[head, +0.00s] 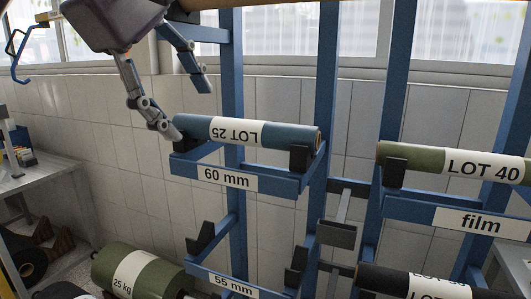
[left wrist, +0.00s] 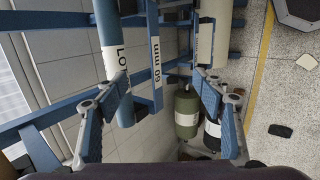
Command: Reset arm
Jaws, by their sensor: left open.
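My left gripper (head: 188,112) hangs at the upper left of the head view, open, with nothing between its fingers. Its lower fingertip is close to the left end of a blue roll (head: 275,137); I cannot tell whether they touch. The roll has a white label, "LOT 25", upside down, and lies in the rack's "60 mm" holder (head: 228,178). In the left wrist view, the open gripper (left wrist: 160,82) has its left finger beside or over the blue roll (left wrist: 108,35). My right gripper is not in view.
A green roll (head: 400,155), labelled "LOT 40", lies on the "film" holder (head: 481,224) at the right. Lower are a green roll (head: 150,270) marked "25 kg" and a dark roll (head: 385,278). A grey bench (head: 50,177) stands left. Blue rack posts (head: 325,90) rise behind.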

